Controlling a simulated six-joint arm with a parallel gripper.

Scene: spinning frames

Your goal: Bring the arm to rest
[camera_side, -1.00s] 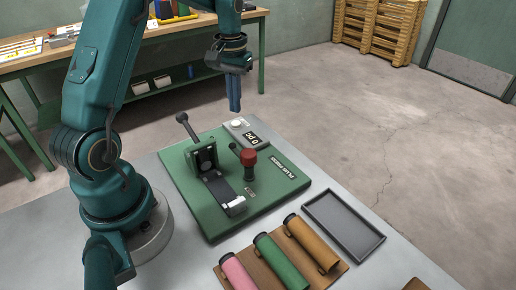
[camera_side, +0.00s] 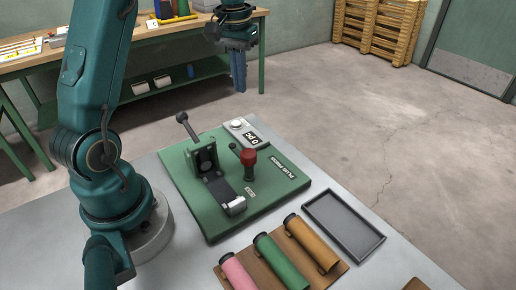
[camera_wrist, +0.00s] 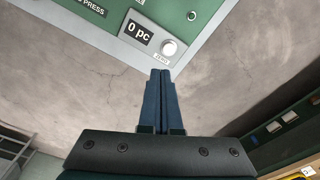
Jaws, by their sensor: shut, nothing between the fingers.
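My gripper (camera_side: 239,78) hangs in the air with its blue fingers pointing down, beyond the far edge of the press board. In the wrist view the gripper's (camera_wrist: 162,75) fingers are together and nothing is between them. The green press board (camera_side: 280,197) lies on the grey table (camera_side: 170,265) and carries a lever (camera_side: 187,126) and a red knob (camera_side: 249,157). A counter box (camera_side: 246,133) sits at its far corner. In the wrist view the counter box (camera_wrist: 143,37) reads "0 pc".
A wooden rack holds pink (camera_side: 238,274), green (camera_side: 281,264) and orange (camera_side: 312,244) rolls at the front. An empty dark tray (camera_side: 374,250) lies right of them. A workbench (camera_side: 160,32) stands behind; pallets (camera_side: 380,28) stand far back. The air around my gripper looks clear.

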